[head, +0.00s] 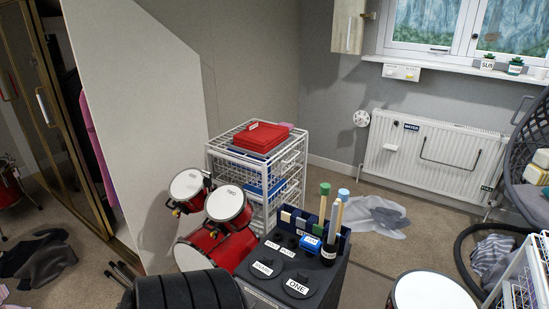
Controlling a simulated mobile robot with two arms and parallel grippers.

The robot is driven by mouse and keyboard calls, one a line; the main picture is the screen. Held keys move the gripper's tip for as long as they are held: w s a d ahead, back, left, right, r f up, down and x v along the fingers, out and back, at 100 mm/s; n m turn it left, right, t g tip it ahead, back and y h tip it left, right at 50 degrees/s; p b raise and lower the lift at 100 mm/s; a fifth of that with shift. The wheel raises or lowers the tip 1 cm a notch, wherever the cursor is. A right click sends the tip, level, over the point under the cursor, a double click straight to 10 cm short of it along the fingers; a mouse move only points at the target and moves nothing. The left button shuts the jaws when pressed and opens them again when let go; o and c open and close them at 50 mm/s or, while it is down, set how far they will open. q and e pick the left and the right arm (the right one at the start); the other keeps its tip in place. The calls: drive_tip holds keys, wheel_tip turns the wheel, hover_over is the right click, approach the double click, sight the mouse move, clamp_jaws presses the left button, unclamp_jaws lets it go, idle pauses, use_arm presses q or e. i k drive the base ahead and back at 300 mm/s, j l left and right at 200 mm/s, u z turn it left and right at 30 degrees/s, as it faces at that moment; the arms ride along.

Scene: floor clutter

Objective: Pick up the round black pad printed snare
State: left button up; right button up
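The round black pad printed SNARE (267,262) lies on top of a dark box-like unit (331,281) at the lower middle of the head view. Its white label faces me. A similar round black pad printed ONE (298,283) lies to its right and nearer to me. Neither of my grippers shows in the head view.
Red drums (227,205) and a white wire rack (292,170) stand behind left. A black ribbed object (188,292) is at front left. Grey cloth (377,217) lies on the carpet.

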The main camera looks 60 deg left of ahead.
sight(264, 265)
drive_tip(key=j+u, duration=0.15)
drive_tip(key=u, duration=1.9)
